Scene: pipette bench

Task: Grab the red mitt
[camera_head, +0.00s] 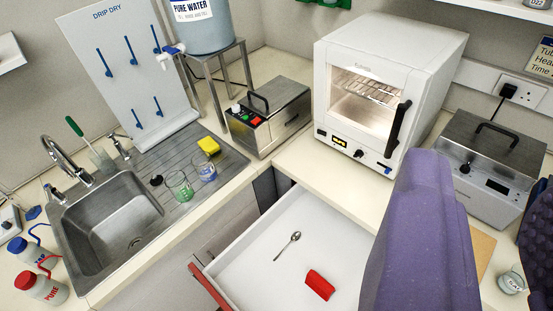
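A small red piece, which looks like the red mitt (320,285), lies in the open white drawer (255,270) at the bottom middle. It lies flat on the drawer floor, and nothing is touching it. A large speckled purple part, which seems to be mine, rises from the bottom edge right of the drawer and covers part of the counter and the drawer's right side. No fingertips of my gripper can be made out, so its opening is not visible.
A spoon (288,246) lies in the drawer behind the red piece. The drawer front (207,284) is red. A white oven (385,85) and a metal bath (485,170) stand behind. A sink (120,225) with glasses beside it is at left. A small beaker (511,280) stands at right.

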